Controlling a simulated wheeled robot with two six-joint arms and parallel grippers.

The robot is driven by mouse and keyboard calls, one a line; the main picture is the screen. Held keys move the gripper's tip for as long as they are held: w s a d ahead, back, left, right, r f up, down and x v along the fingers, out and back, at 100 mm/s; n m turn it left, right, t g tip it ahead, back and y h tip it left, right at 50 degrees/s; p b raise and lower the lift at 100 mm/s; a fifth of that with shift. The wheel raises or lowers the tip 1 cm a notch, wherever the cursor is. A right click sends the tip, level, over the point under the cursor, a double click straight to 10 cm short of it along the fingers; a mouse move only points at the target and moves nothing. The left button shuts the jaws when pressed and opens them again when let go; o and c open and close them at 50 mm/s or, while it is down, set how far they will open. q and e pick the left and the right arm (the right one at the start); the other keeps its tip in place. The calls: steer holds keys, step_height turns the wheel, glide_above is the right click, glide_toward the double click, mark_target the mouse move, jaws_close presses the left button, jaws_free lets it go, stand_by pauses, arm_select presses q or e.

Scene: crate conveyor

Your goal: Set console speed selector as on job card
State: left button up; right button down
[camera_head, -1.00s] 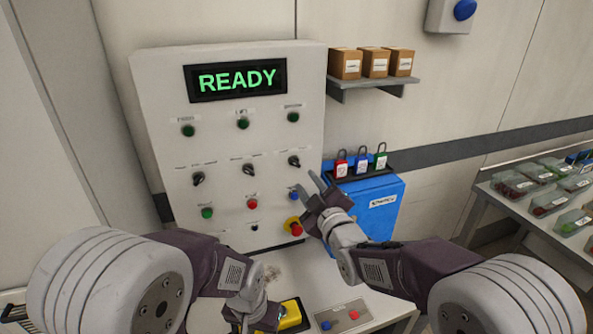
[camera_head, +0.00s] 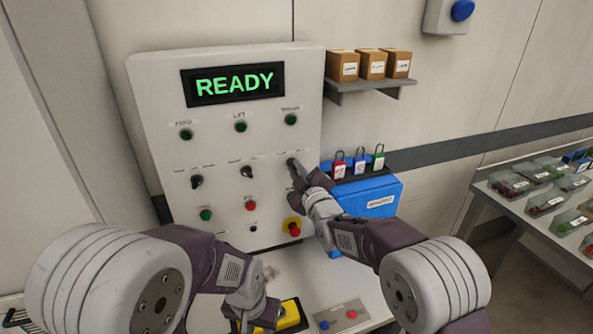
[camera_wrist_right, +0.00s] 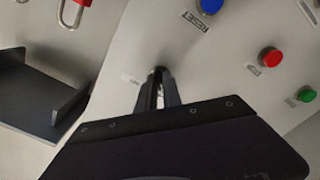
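The console (camera_head: 150,110) stands ahead with a lit READY display (camera_head: 234,83). A row of black selectors crosses its middle: a left one (camera_head: 197,181), a middle one (camera_head: 247,171) and a right one at my right gripper. Their labels are too small to read. My right gripper (camera_head: 293,166) is at the right selector and mostly covers it. In the right wrist view the fingers (camera_wrist_right: 158,88) are close together around the dark selector knob (camera_wrist_right: 156,74) and look shut on it. My left gripper (camera_head: 258,308) is low in front of the console; its fingers are unclear. I cannot make out a job card.
Below the selectors are a green button (camera_head: 205,214), a red button (camera_head: 250,205) and a red emergency stop (camera_head: 294,229). A blue box (camera_head: 370,198) with padlocks above stands to the right. A yellow device (camera_head: 288,315) and a small button panel (camera_head: 340,317) are near my left gripper.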

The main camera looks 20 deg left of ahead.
arm_select(q)
steer(key=shift+f, duration=0.15)
arm_select(e)
steer(key=shift+f, duration=0.1)
arm_select(q)
step_height(320, 180, down, 4)
steer(key=b, duration=0.4)
steer(key=shift+f+b, duration=0.25)
steer(key=shift+b, duration=0.1)
steer(key=shift+f+b, duration=1.35)
arm_select(e)
steer(key=m, duration=1.7)
steer(key=shift+f, duration=0.1)
steer(key=shift+m, duration=0.5)
steer(key=c, duration=1.5)
jaws_free()
